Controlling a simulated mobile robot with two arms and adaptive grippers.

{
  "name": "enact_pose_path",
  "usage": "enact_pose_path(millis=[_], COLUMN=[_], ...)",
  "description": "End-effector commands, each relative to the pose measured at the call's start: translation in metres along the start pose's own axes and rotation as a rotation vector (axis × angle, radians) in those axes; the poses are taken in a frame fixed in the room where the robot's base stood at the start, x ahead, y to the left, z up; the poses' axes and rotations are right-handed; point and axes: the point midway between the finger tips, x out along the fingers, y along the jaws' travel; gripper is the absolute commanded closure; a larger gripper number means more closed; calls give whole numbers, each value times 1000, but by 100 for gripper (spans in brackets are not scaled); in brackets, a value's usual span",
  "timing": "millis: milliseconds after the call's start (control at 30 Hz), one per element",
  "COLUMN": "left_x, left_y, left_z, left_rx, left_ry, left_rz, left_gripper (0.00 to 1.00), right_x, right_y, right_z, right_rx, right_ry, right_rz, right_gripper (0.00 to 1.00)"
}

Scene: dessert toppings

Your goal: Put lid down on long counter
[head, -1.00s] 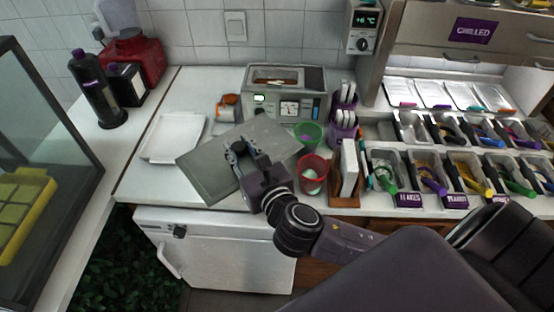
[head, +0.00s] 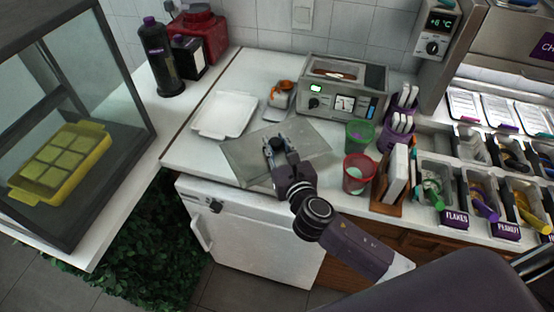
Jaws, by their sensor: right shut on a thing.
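The lid (head: 239,161) is a flat grey rectangular sheet in the head view. It lies level over the white long counter (head: 187,152), close to the front edge, between the white tray and the red cup. I cannot tell whether it touches the counter. My right gripper (head: 275,147) is over the middle of the lid and shut on it; the fingers and wrist hide part of the lid. My left gripper is not in view.
A white tray (head: 224,115) lies to the left of the lid. A metal appliance (head: 343,92) stands behind it. A red cup (head: 357,175) and a green cup (head: 359,136) stand to its right. A glass case (head: 120,75) is at the far left.

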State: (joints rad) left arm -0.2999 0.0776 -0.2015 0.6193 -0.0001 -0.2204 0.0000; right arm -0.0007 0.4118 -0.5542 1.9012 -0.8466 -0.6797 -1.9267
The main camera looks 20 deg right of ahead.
Motion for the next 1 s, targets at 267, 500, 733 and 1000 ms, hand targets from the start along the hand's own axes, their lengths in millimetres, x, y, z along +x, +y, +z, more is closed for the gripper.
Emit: enact_pose_path(millis=[267,500,733,1000], left_x=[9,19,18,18], left_y=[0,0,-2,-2], left_z=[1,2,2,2], left_rx=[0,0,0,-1], left_ry=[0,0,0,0], left_rz=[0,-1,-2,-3], left_gripper=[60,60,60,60], right_x=[5,9,9,9], right_y=[0,0,0,0], right_z=[-28,-58,-58,-59], right_rx=[1,0,-1,-1], right_ry=[-2,-3,-3,-1], right_rz=[-1,-1,0,0], right_gripper=[100,100,100,58])
